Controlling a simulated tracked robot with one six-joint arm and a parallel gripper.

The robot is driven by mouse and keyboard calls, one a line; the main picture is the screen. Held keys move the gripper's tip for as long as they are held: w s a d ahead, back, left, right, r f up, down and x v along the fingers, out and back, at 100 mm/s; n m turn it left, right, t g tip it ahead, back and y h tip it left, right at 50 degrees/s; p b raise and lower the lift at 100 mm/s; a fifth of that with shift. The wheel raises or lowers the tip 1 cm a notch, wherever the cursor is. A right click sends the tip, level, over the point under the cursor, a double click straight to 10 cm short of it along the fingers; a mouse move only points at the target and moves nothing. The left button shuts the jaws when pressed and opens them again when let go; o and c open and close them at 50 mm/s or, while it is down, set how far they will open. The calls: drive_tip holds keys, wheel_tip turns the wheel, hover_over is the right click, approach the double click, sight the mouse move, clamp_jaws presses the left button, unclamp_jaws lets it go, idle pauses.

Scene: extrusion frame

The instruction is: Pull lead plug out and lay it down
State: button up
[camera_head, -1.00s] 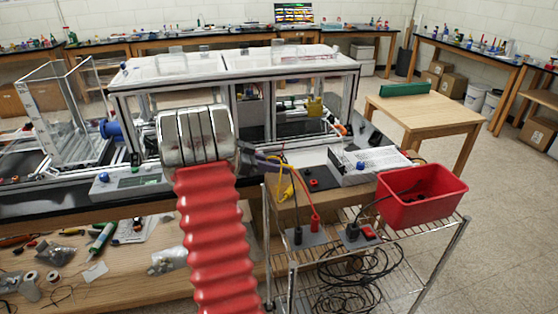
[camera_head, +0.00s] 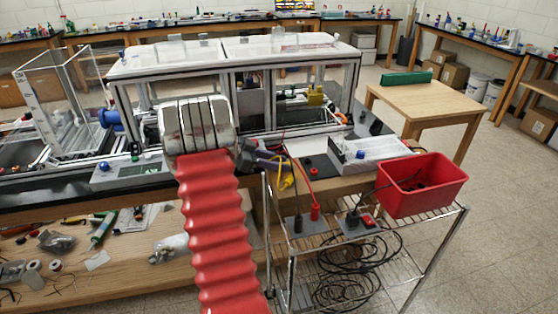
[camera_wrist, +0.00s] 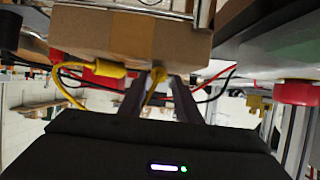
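Yellow leads hang at the bench front in the head view, with one yellow plug body (camera_head: 287,181) visible there. In the wrist view a yellow plug (camera_wrist: 97,67) with a curved cord is left of my gripper (camera_wrist: 160,82). A second yellow piece (camera_wrist: 154,84) lies between my two dark fingers. The fingers stand apart with gaps beside it, so my gripper looks open around it. In the head view my gripper (camera_head: 264,160) is small and partly hidden behind my arm, close to the leads. Which socket each yellow lead sits in is unclear.
A red bin (camera_head: 422,186) stands on the wire cart, beside a red plug (camera_head: 315,211) and a black plug (camera_head: 352,218). A grey-white box (camera_head: 368,155) is on the bench right of the gripper. A wooden table (camera_head: 428,100) has clear room. A red button (camera_wrist: 295,92) shows in the wrist view.

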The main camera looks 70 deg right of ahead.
drive_tip(key=shift+o, duration=1)
drive_tip(key=v, duration=1.3)
drive_tip(key=shift+w+a+r, duration=0.15)
drive_tip(key=shift+w+a, duration=0.05)
drive_tip(key=shift+w, duration=0.1)
